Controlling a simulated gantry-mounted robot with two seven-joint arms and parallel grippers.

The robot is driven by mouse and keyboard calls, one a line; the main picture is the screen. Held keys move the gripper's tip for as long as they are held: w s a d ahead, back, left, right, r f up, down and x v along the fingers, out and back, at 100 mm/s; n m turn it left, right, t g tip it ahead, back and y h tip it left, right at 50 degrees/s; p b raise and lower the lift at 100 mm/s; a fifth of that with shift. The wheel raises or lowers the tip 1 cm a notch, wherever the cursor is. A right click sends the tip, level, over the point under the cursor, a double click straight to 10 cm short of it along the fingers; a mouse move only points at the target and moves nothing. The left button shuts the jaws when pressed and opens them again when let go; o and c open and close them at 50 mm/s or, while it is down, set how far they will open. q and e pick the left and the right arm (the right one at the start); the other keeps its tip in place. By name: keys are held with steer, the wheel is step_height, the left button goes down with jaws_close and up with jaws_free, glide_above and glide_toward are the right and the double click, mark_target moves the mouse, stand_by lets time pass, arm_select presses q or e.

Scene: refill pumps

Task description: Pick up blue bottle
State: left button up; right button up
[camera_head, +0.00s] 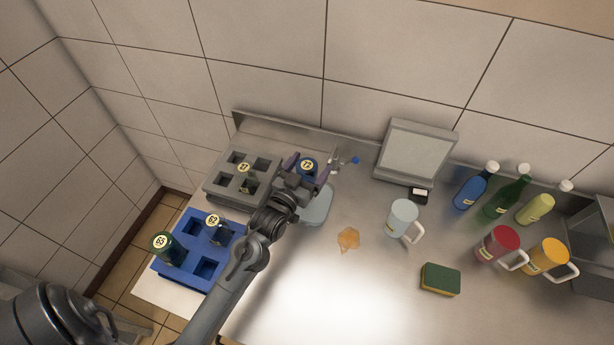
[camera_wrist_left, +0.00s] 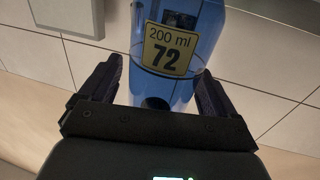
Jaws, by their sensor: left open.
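A blue bottle (camera_head: 308,165) with a yellow 72 label is at my left gripper (camera_head: 307,174) near the back of the counter. In the left wrist view the blue bottle (camera_wrist_left: 178,28) shows its "200 ml 72" label. My left gripper (camera_wrist_left: 157,84) is open there, with one dark finger on each side of the bottle's lower part. I cannot tell whether the fingers touch it. Another blue bottle (camera_head: 470,193), with a white cap, stands at the right back. My right gripper is not in view.
A grey rack (camera_head: 214,187) and a blue rack (camera_head: 190,279) with numbered bottles lie at the left. A white mug (camera_head: 403,217), an orange spill (camera_head: 348,239) and a sponge (camera_head: 440,279) are mid-counter. Green and yellow bottles and two mugs stand right. The front middle is clear.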

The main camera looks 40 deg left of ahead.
arm_select(q)
steer(key=shift+w+a, duration=0.1)
steer(key=shift+w, duration=0.25)
steer(key=c, duration=1.3)
steer(key=shift+o, duration=0.2)
steer(key=shift+r, duration=0.1)
